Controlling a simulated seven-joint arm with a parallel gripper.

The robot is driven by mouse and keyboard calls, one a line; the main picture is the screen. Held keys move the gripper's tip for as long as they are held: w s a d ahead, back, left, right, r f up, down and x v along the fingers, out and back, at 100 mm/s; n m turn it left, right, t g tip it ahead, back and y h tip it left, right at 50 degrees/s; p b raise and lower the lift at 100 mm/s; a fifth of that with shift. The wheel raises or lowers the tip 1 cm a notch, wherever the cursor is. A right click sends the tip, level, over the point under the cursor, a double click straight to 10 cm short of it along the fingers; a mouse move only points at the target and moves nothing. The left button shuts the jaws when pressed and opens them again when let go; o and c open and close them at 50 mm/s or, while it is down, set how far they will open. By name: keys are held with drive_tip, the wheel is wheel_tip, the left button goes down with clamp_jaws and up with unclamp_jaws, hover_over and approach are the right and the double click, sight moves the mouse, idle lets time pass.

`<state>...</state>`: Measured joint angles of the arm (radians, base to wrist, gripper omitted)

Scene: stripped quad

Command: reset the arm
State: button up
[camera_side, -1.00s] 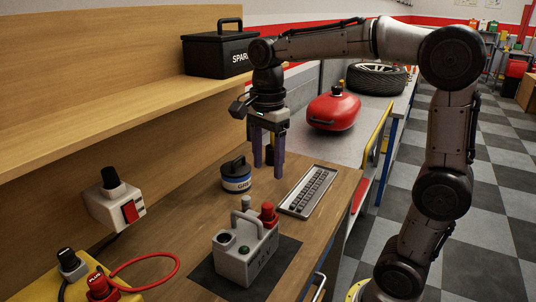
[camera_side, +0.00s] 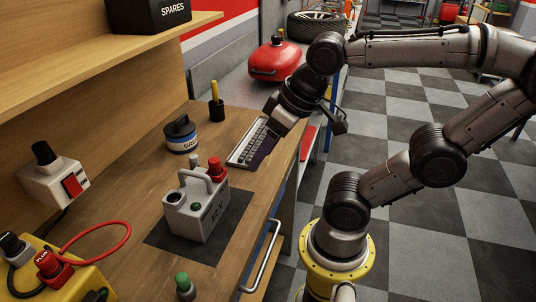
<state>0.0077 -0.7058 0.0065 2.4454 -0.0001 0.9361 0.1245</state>
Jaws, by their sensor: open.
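My arm reaches in from the right, bent over the floor beside the bench. My gripper (camera_side: 261,158) is tilted, with its purple fingers pointing down and left over the right part of the grey keyboard (camera_side: 244,148). The fingers overlap in this view and partly hide the keyboard. I see nothing held between them. Whether they touch the keyboard I cannot tell.
A grey handled box (camera_side: 196,210) stands on a black mat (camera_side: 160,243). A red tank (camera_side: 275,62) lies beyond. A green-capped piece (camera_side: 184,286) is in front. Checkered floor (camera_side: 400,210) lies right.

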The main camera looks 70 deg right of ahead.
drive_tip(key=shift+s+f+n, duration=0.4)
drive_tip(key=shift+f+n, duration=0.05)
drive_tip(key=shift+n, duration=0.35)
